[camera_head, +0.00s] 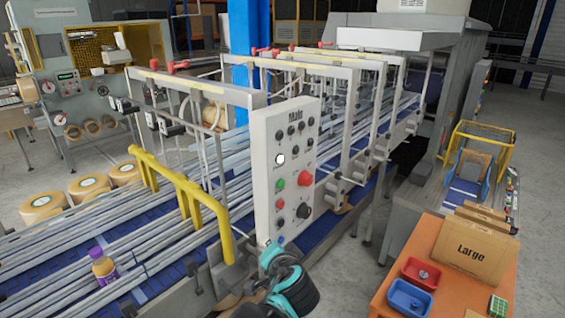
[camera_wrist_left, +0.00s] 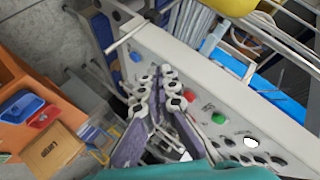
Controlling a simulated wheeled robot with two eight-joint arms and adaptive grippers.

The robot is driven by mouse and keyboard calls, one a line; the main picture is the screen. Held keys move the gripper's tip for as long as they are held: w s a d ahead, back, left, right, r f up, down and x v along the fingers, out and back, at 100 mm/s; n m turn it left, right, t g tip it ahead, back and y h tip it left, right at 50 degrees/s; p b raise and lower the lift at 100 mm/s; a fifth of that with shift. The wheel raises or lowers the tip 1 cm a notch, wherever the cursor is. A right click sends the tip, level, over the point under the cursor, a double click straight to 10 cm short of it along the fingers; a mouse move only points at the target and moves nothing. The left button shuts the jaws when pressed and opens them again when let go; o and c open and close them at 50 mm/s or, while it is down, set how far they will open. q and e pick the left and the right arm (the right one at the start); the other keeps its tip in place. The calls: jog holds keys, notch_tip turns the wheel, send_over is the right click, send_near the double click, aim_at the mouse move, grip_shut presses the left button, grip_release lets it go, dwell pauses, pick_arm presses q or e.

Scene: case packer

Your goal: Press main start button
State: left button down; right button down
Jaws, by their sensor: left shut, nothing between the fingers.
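The grey control panel (camera_head: 285,150), headed "Main", stands upright in the middle of the head view. It carries a green button (camera_head: 281,183), a red button (camera_head: 280,205) below it, a large red mushroom button (camera_head: 305,179), a black knob (camera_head: 303,211) and a lit white button (camera_head: 280,159). Small labels are not legible. My left gripper (camera_head: 270,252) is low in front of the panel's lower end.
A yellow guard rail (camera_head: 185,195) and conveyor rails lie left of the panel. An orange table (camera_head: 440,255) at right holds a "Large" box (camera_head: 470,250), a red bin (camera_head: 421,273) and a blue bin (camera_head: 409,298).

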aim_at(281, 184)
pick_arm(q)
jog(key=w+d+r+m+t+p, duration=0.2)
jog(key=w+d+r+t+p, duration=0.1)
jog(key=d+r, duration=0.7)
jog(key=w+d+p, duration=0.1)
jog(key=p, duration=0.1)
jog(key=shift+w+d+r+m+h+p, duration=0.2)
jog(key=shift+d+r+m+h+p, duration=0.1)
jog(key=shift+r+m+h+p, duration=0.1)
jog(key=shift+a, duration=0.1)
jog(key=w+a, duration=0.5)
jog(key=a, duration=0.2)
jog(key=shift+w+a, duration=0.2)
dwell(0.7)
jog(key=shift+w+a, duration=0.15)
jog(key=shift+a, duration=0.05)
